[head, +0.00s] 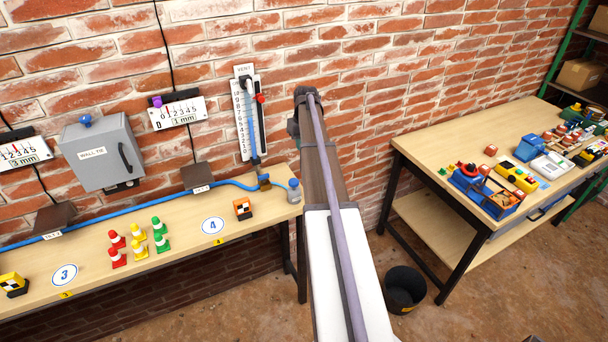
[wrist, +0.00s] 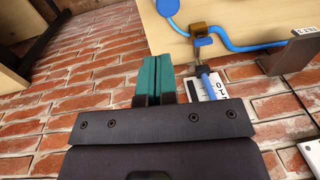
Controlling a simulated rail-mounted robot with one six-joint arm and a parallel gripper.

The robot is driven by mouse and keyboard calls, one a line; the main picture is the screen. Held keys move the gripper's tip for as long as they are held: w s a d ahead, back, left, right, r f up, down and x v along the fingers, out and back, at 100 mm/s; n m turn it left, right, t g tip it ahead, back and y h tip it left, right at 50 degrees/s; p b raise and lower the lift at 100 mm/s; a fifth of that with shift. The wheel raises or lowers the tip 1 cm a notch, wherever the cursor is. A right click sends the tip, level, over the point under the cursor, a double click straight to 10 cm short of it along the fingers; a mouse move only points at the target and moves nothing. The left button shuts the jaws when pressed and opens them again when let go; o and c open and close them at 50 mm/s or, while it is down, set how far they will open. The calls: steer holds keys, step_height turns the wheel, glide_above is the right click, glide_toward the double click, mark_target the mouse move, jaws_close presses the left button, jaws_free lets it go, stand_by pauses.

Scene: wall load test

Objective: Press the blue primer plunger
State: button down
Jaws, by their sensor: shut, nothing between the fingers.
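My gripper (wrist: 159,60) is shut and empty in the wrist view, its two teal fingers side by side. In the head view my arm hides most of it. A small grey-blue bottle-like part (head: 293,190) stands at the right end of the long bench, left of my arm; it may be the primer. In the wrist view a round blue piece (wrist: 168,7), cut by the top edge, lies beyond my fingertips and apart from them. It may be the plunger; I cannot tell for sure. A blue knob (head: 85,120) also tops the grey wall box.
A blue hose (head: 135,205) runs along the long bench (head: 185,238) to a brass fitting (head: 264,182) below the vent scale (head: 247,115). Small coloured cones and checkered blocks stand there. A cluttered second bench (head: 420,145) is at right, with a black bin (head: 404,288) on the floor.

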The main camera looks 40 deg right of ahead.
mark_target(298, 182)
steer(key=f+b, duration=0.4)
steer(key=a+f+b, duration=0.1)
steer(key=f+b, duration=0.9)
steer(key=shift+w+a+f, duration=0.1)
steer(key=shift+w+a, duration=0.1)
steer(key=shift+w, duration=0.1)
step_height(298, 182, down, 3)
steer(key=b, duration=0.3)
steer(key=shift+s+a+r, duration=0.1)
steer(key=shift+s+r, duration=0.1)
steer(key=shift+r, duration=0.05)
steer(key=shift+f, duration=0.1)
